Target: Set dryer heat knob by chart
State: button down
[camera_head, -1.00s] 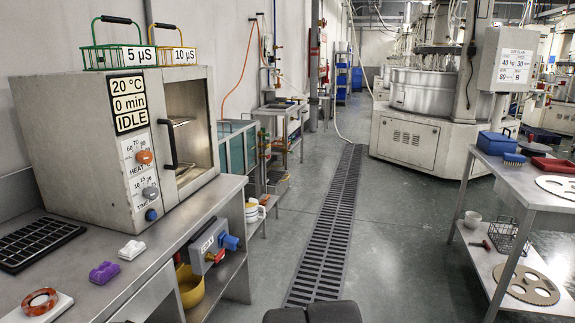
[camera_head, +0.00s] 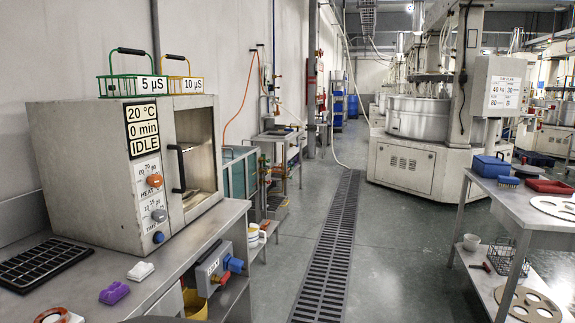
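The dryer (camera_head: 85,165) is a grey box on the left bench. Its display (camera_head: 142,130) reads 20 °C, 0 min, IDLE. The orange HEAT knob (camera_head: 154,180) sits on its front below a scale with numbers around 60 to 90; its pointer is too small to read. A grey TIME knob (camera_head: 158,215) and a blue button (camera_head: 158,237) are below it. The dryer's window door has a black handle (camera_head: 179,168). A green basket marked 5 µS (camera_head: 132,84) and a yellow basket marked 10 µS (camera_head: 185,84) stand on top. I see no clear heat chart. My gripper is not in view.
The bench (camera_head: 215,220) holds a black tray (camera_head: 40,262), a white piece (camera_head: 140,271) and a purple piece (camera_head: 114,292). A floor drain (camera_head: 335,230) runs along the open aisle. A lapping machine (camera_head: 410,155) with a LAP PLAN sign (camera_head: 505,88) and a table (camera_head: 540,212) stand right.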

aim_at(156, 181)
jog(key=u, duration=1.05)
